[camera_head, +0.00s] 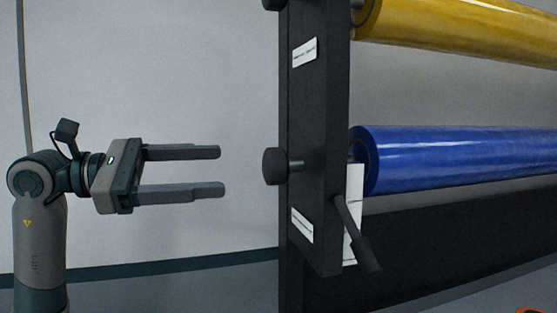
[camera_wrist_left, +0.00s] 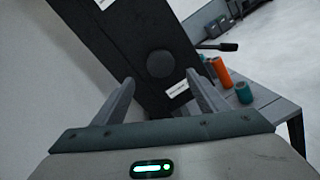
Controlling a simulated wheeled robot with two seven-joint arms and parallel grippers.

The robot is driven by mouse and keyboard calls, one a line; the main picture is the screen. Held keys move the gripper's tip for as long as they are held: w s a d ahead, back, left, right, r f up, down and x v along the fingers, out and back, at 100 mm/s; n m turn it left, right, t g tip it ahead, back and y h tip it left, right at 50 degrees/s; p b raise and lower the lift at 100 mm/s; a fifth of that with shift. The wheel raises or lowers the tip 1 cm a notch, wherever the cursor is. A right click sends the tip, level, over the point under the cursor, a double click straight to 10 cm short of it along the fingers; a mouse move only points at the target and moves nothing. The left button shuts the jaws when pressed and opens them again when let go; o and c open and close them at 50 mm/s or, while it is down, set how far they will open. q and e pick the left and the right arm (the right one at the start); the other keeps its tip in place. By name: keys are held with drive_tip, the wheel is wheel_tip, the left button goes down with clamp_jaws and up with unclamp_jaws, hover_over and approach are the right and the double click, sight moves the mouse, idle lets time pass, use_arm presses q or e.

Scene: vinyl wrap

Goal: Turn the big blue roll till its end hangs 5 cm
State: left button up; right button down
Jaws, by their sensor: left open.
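The big blue roll (camera_head: 455,158) lies level on the right of the head view, its left end by a black upright post (camera_head: 317,120). No hanging end shows. A dark round knob (camera_head: 275,166) sticks out of the post's left side at the roll's height; it also shows in the left wrist view (camera_wrist_left: 160,64). My left gripper (camera_head: 220,171) is open and empty, left of the knob and level with it. Its fingers point at the knob, with a gap between. My right gripper is not in view.
A yellow roll (camera_head: 460,30) lies above the blue one. A dark lever (camera_head: 358,235) slants down from the post. The left wrist view shows a table (camera_wrist_left: 275,98) with an orange cylinder (camera_wrist_left: 222,73) and a teal one (camera_wrist_left: 244,92). Space between gripper and knob is clear.

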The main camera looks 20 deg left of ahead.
sight(264, 167)
use_arm(q)
drive_tip(key=x, duration=0.1)
drive_tip(key=p+x, duration=0.1)
drive_tip(key=x, duration=0.2)
drive_tip(key=shift+d+r+p, duration=0.25)
drive_tip(key=shift+d+p, duration=0.05)
drive_tip(key=shift+p, duration=0.1)
drive_tip(key=p+x, duration=0.2)
drive_tip(key=x, duration=0.4)
drive_tip(key=shift+w+d+p, duration=0.2)
drive_tip(key=shift+w+p, duration=0.05)
drive_tip(key=shift+p, duration=0.1)
drive_tip(key=shift+w+d+f, duration=0.2)
drive_tip(key=shift+w+d, duration=0.2)
drive_tip(key=shift+d, duration=0.2)
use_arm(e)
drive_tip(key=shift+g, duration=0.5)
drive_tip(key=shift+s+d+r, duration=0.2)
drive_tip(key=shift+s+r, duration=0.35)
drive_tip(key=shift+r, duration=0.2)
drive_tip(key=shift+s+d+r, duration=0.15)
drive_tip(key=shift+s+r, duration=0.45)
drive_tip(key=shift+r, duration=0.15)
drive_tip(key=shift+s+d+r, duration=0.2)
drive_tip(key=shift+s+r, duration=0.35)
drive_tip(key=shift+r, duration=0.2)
use_arm(q)
drive_tip(key=c, duration=1.1)
